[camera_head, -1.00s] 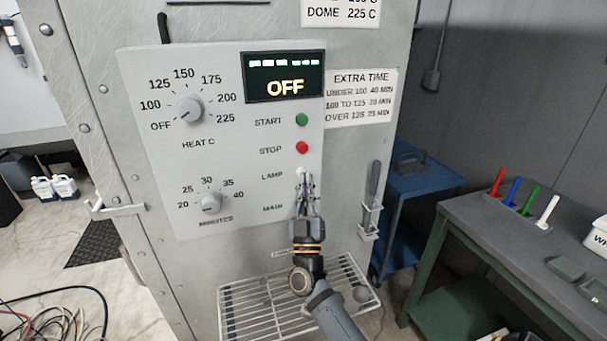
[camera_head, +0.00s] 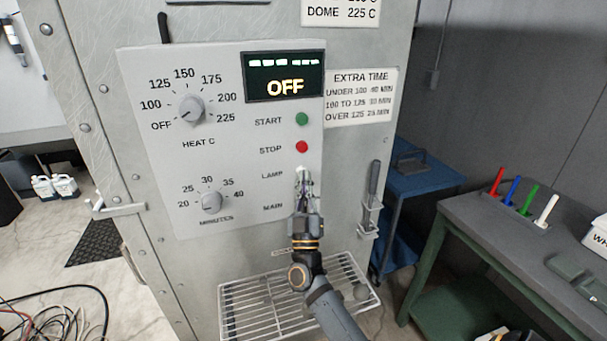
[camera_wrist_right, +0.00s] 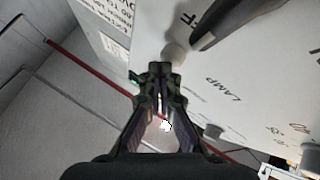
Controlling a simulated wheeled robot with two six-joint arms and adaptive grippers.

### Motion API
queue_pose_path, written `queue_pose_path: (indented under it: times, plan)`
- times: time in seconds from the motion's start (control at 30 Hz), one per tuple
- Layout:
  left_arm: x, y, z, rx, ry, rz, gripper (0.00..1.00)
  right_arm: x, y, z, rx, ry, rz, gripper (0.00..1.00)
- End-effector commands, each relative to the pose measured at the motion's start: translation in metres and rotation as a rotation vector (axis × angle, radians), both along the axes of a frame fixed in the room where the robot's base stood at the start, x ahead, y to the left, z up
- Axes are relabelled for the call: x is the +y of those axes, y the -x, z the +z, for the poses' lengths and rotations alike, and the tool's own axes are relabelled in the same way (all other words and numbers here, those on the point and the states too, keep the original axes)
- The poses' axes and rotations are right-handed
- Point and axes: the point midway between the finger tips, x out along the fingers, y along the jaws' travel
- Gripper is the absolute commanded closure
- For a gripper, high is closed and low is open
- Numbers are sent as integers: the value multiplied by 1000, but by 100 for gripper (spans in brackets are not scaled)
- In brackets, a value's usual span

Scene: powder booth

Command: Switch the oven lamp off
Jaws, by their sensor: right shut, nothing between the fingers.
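The grey oven control panel (camera_head: 240,140) faces me, with the LAMP label (camera_head: 271,174) on its right side. My right gripper (camera_head: 302,178) is at the panel just right of this label, its fingertips together and empty. It covers most of the lamp switch, so the switch position cannot be told. In the right wrist view the shut fingertips (camera_wrist_right: 160,70) are close to a pale round knob (camera_wrist_right: 175,52) on the panel; I cannot tell whether they touch. The LAMP label (camera_wrist_right: 222,90) also shows there. My left gripper is not in view.
The green start button (camera_head: 302,119) and red stop button (camera_head: 302,147) are just above the gripper. The display (camera_head: 285,77) reads OFF. A wire rack (camera_head: 240,305) sits below. A holder with a dark-handled tool (camera_head: 373,185) hangs to the right.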

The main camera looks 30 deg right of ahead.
Motion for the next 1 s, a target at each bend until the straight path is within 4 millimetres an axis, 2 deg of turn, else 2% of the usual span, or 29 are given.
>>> queue_pose_path:
  times: [0.23,0.5,0.8,1.0]
  plan:
    - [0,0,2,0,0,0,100,0,2,1,1,0,1,100]
    - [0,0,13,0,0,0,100,4,17,1,1,0,0,100]
    - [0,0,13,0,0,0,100,5,19,0,0,0,0,100]
    - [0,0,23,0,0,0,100,9,40,2,2,-1,0,100]
